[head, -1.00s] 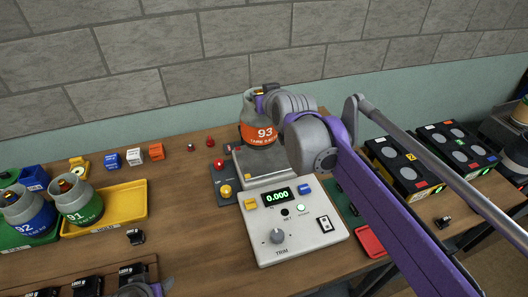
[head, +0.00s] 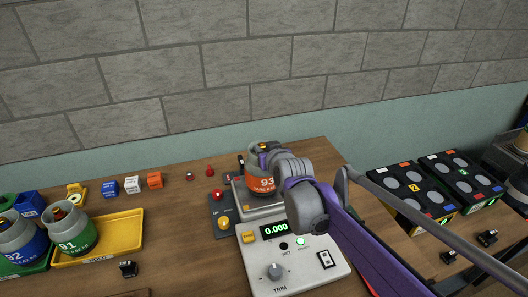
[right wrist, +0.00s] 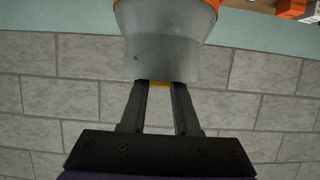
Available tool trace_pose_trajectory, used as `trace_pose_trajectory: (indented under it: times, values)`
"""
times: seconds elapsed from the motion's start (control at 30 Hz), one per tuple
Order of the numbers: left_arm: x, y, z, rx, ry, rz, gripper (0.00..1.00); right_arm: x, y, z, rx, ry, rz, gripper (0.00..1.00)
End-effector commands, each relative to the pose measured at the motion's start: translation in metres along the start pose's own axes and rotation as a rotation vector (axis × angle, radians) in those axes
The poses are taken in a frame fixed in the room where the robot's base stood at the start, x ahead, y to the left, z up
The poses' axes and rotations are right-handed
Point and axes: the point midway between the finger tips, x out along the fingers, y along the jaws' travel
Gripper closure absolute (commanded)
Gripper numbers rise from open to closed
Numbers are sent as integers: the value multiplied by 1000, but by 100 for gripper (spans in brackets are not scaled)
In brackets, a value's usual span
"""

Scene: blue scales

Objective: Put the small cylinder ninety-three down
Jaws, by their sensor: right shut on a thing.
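The small cylinder 93 (head: 260,185), grey with an orange band, is upright at the scale. My right gripper (head: 261,149) is shut on its top. In the right wrist view the fingers of my right gripper (right wrist: 160,88) are at the cylinder's grey neck (right wrist: 165,50). The scale's plate (head: 238,194) is under or just behind the cylinder, partly hidden by it and my arm. The scale's display (head: 275,230) reads 0.000. I cannot tell whether the cylinder's base touches the plate. My left gripper is not in view.
A dark box with red and yellow buttons (head: 217,212) is left of the scale. Small blocks (head: 132,185) lie behind. Black battery-like units (head: 412,190) stand at right.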

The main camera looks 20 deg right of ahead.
Motion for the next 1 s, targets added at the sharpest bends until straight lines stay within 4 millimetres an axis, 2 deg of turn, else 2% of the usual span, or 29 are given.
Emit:
trace_pose_trajectory:
  times: [0.47,0.5,0.63,0.67,1.0]
  values:
    - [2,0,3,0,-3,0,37,4,0,9,0,2,0,100]
    - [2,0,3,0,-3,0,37,5,0,10,0,0,0,67]
    - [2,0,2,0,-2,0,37,4,0,10,0,0,0,43]
    - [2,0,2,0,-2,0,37,4,0,9,0,0,0,40]
    - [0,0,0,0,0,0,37,0,0,6,0,0,0,40]
